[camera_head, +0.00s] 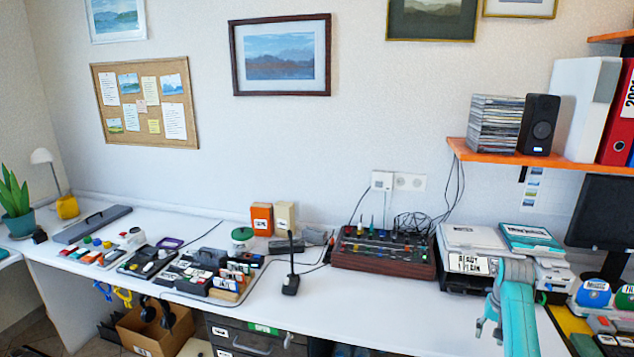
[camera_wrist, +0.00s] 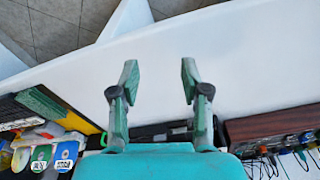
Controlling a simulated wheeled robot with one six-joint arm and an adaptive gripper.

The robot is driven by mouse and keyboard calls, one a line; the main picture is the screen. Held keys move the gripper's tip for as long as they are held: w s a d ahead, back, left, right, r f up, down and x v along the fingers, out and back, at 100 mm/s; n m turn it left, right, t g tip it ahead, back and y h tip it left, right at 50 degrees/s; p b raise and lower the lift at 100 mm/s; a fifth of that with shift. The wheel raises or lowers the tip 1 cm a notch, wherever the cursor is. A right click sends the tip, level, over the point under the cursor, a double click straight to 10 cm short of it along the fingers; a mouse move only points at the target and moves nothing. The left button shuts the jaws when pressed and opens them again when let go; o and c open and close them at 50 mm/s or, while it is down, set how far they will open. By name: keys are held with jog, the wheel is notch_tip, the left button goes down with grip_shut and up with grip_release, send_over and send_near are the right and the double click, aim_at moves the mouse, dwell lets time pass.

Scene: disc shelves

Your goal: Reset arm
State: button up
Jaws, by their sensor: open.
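My gripper (camera_wrist: 158,88) is open in the wrist view, with its two fingers wide apart and nothing between them. It hangs over the white desk (camera_wrist: 240,60) near the front edge. In the head view my teal arm shows at the lower right, and my gripper (camera_head: 484,328) is a small shape on its left side, above the desk (camera_head: 400,310). The arm hides part of the desk and of the things behind it.
A dark red rack (camera_head: 385,262) of small tools stands at mid desk. A printer (camera_head: 470,240) is behind my arm. Discs (camera_head: 594,292) lie at the right. A black stand microphone (camera_head: 291,280) is left of the rack. The desk front between them is clear.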

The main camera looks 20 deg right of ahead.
jog(key=s+a+f+n+t+h, duration=0.1)
jog(key=s+a+f+n+t, duration=0.15)
jog(key=a+f, duration=1.4)
jog(key=s+a+f+n+t, duration=0.1)
jog(key=s+a+f+t, duration=0.1)
jog(key=s+a+f, duration=0.35)
jog(key=s+a+f+n+t, duration=0.1)
jog(key=s+a+f+t, duration=0.1)
jog(key=s+a, duration=0.6)
jog(key=s+a+r+n+t, duration=0.1)
jog(key=s+a+r+t, duration=0.15)
jog(key=s+a, duration=0.4)
jog(key=s+a+r+n+t, duration=0.1)
jog(key=s+a+r, duration=0.3)
jog(key=s, duration=0.6)
jog(key=s+a+r+n+t+y, duration=0.1)
jog(key=s+a+r+t, duration=0.1)
jog(key=s+r, duration=0.4)
jog(key=s+a+r+n+t, duration=0.1)
jog(key=s+a+r, duration=0.2)
jog(key=s+r, duration=0.4)
notch_tip(320, 180, up, 9)
jog(key=shift+s+f+n+t+y, duration=0.15)
jog(key=shift+s+n+t+y, duration=0.05)
jog(key=shift+n+t+y, duration=0.2)
